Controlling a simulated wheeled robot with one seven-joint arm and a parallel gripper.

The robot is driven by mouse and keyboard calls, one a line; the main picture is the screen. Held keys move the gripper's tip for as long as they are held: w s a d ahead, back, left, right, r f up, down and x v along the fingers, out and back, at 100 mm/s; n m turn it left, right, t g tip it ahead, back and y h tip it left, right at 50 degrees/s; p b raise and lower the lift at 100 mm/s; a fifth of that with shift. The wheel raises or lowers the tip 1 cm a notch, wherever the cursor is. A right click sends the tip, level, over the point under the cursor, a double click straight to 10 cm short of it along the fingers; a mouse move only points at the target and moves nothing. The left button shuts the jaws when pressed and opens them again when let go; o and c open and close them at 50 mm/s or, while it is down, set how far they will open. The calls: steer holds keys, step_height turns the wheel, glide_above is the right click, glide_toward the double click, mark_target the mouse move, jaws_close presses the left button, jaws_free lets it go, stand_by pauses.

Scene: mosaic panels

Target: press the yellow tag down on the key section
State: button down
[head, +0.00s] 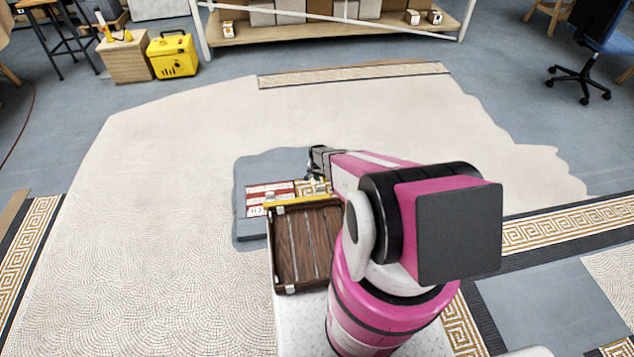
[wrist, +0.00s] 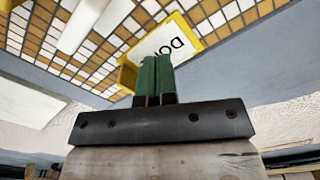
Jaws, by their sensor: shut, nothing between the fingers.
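The yellow tag (wrist: 186,38) shows in the wrist view as a white plate with a yellow border and dark letters, partly hidden behind my fingers. It lies over white and golden-brown mosaic tiles. My gripper (wrist: 156,58) has its green fingers together with nothing between them, and their tips overlap the tag's near edge in the picture. I cannot tell whether they touch it. In the head view, my gripper (head: 315,176) is low over the grey patch, by the gold key-pattern section (head: 313,189). My arm hides part of that area, and I cannot make out the tag there.
A brown slatted wooden tray (head: 305,245) with a yellow bar (head: 297,201) along its far edge stands in front. A red and white piece (head: 268,190) lies left of the key section. Pale mosaic floor (head: 170,220) is clear to the left.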

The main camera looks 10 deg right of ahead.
steer(key=shift+f, duration=0.75)
stand_by(0.5)
step_height(320, 180, up, 8)
stand_by(1.0)
steer(key=shift+r, duration=0.1)
